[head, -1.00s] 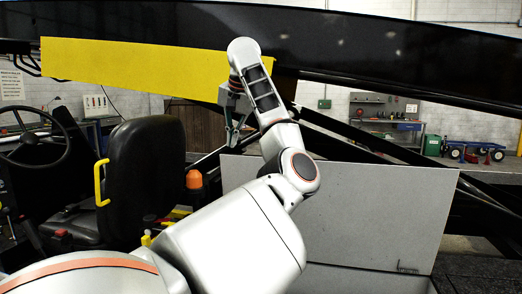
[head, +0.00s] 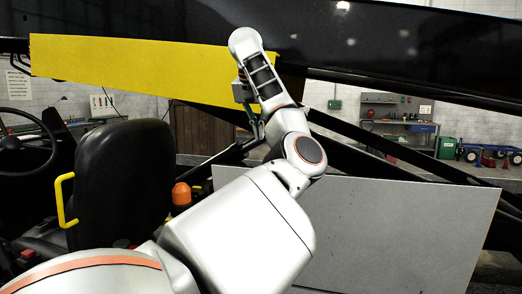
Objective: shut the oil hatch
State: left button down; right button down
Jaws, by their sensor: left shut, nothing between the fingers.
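A large flat grey panel (head: 400,235), which looks like the oil hatch's lid, stands raised on the right behind my left arm. Its lower edge is out of the frame, and my arm covers part of its left side. My left gripper (head: 258,132) points down above and left of the panel's top edge, partly hidden by my own wrist. It is shut and empty, and appears apart from the panel. My right gripper is not in view.
A black boom with a yellow panel (head: 130,68) crosses behind my wrist. The black seat (head: 122,180), its yellow armrest (head: 65,200), an orange beacon (head: 181,194) and a steering wheel (head: 25,143) stand left. Dark diagonal struts run behind the grey panel.

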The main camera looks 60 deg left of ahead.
pick_arm(q)
jog(key=shift+f+p, duration=0.45)
jog(key=shift+f, duration=4.2)
